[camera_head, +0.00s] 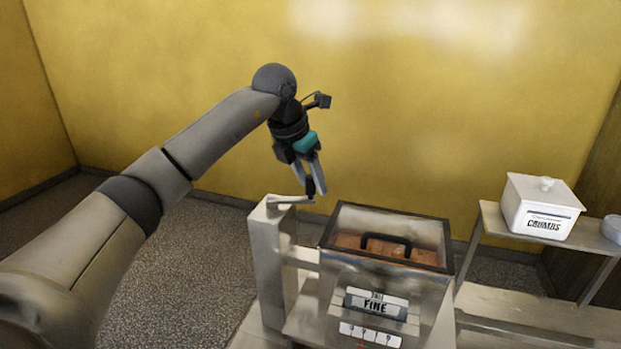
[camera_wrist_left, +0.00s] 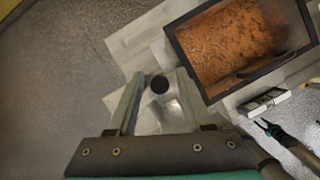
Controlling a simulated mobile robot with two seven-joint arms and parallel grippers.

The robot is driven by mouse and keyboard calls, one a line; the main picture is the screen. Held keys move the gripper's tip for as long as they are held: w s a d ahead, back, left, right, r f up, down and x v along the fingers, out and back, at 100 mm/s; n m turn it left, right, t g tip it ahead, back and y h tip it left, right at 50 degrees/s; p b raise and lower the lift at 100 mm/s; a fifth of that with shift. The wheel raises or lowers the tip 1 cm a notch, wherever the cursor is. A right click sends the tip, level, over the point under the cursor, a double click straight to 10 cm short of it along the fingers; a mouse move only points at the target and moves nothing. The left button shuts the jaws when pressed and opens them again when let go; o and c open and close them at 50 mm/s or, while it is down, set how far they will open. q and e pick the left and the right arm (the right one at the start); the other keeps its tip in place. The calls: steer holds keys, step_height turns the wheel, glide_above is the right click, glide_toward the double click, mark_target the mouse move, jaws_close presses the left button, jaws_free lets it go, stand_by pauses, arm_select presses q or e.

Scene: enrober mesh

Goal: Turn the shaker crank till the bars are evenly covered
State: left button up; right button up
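The shaker is a metal hopper (camera_head: 345,262) with a dark rim and a FINE label. Orange-brown crumbs (camera_wrist_left: 225,45) fill its bottom in the left wrist view. The crank (camera_head: 289,199) sits on a metal post left of the hopper, with a dark upright knob (camera_head: 310,187) at its end. My left gripper (camera_head: 316,190) points down over the knob. In the left wrist view the knob (camera_wrist_left: 160,84) lies between the two spread fingers, with a gap on each side. My right gripper (camera_wrist_left: 266,125) shows small, in front of the hopper; its fingers are unclear. I see no bars.
A white CRUMBS box (camera_head: 541,208) with a lid stands on a metal shelf (camera_head: 490,222) at the right, beside a small round dish (camera_head: 611,228). A yellow wall (camera_head: 420,110) is behind. Speckled floor (camera_head: 190,260) lies open left of the post.

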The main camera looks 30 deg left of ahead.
arm_select(q)
jaws_close()
stand_by(1.2)
